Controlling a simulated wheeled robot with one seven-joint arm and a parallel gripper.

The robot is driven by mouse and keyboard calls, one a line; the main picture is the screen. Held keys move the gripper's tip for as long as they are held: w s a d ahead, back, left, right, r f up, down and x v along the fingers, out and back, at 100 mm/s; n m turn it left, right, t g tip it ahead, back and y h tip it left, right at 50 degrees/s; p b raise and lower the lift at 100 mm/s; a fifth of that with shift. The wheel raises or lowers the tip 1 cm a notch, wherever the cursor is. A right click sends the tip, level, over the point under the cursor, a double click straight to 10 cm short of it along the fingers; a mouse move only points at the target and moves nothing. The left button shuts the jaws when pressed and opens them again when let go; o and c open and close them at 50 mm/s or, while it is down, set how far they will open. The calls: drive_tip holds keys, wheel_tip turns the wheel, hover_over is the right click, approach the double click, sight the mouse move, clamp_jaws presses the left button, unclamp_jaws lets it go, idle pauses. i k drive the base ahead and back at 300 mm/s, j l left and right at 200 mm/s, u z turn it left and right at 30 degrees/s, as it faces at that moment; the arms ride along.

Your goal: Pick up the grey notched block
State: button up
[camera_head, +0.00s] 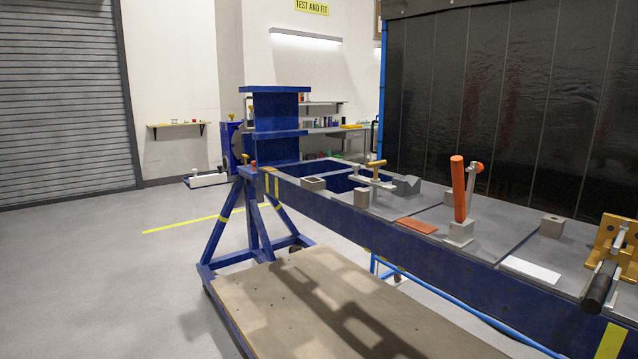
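A small grey block with a V-shaped notch in its top (406,185) stands on the blue-framed jig table (330,210), towards its far side. My gripper is not in view.
Other grey blocks stand on the table: one at left (313,184), one by the clamp (362,198), one at right (551,226). A tall orange-handled clamp (459,190) and a yellow bracket (612,245) rise nearby. A wooden platform (300,310) lies in front.

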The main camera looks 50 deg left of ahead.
sight(411, 185)
drive_tip(key=u, duration=1)
drive_tip(key=i, duration=0.45)
